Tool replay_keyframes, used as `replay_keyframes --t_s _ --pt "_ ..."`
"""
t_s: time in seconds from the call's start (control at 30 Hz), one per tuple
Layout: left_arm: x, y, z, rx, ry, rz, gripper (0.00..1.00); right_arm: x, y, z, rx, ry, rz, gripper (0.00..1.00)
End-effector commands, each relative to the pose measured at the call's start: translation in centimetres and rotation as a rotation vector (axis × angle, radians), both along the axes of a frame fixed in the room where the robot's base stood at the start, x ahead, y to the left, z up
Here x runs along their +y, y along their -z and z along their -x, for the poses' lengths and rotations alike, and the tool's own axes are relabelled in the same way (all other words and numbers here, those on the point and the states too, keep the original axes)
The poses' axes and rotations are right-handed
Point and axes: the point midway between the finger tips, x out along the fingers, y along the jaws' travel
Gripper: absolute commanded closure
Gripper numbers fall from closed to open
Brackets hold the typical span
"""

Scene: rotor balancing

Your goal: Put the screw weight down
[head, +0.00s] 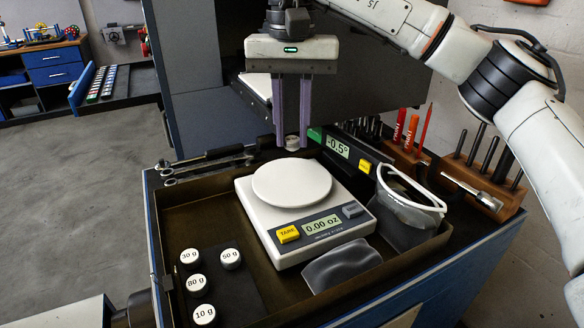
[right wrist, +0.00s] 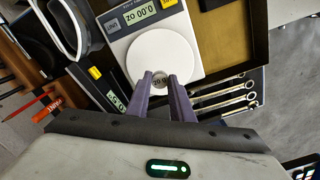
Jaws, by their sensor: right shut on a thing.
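My right gripper (head: 292,140) points down with its two purple fingers shut on a small silver screw weight (head: 292,144). In the right wrist view the weight (right wrist: 160,80) shows a label that looks like "20 g". The white scale (head: 352,238) stands in the tray and reads 0.00 oz. In the head view the held weight appears just behind the scale's round pan (head: 291,182); in the right wrist view it overlaps the near edge of the pan (right wrist: 160,55). It looks held above and apart from the pan. My left gripper is not in view.
Weights marked 30 g (head: 189,258), 50 g (head: 230,258), 80 g (head: 196,285) and 10 g (head: 204,314) stand at the tray's left. Safety glasses (head: 411,187), a gauge reading -0.5° (head: 338,146) and a tool block (head: 486,190) are right. Wrenches (head: 205,163) lie behind.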

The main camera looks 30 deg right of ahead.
Motion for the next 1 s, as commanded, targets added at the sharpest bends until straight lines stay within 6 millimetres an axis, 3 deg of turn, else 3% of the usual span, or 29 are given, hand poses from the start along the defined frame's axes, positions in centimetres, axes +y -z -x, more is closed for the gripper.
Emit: replay_keyframes --t_s 0.27,0.5,0.87,0.9,1.0 --pt "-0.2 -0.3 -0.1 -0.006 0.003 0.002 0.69 0.0 2.3 0.0 0.001 0.000 0.000 1.00" --pt "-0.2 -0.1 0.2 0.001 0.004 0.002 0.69 0.0 5.7 0.1 0.001 -0.001 0.000 1.00" --pt "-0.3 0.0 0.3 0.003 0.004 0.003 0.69 0.0 6.3 0.0 0.000 -0.001 -0.001 1.00" --pt "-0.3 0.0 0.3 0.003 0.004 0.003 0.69 0.0 6.3 0.0 -0.001 0.000 -0.001 0.76" --pt "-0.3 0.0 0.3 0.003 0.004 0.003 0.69 0.0 6.2 0.0 -0.001 0.000 -0.001 0.61"
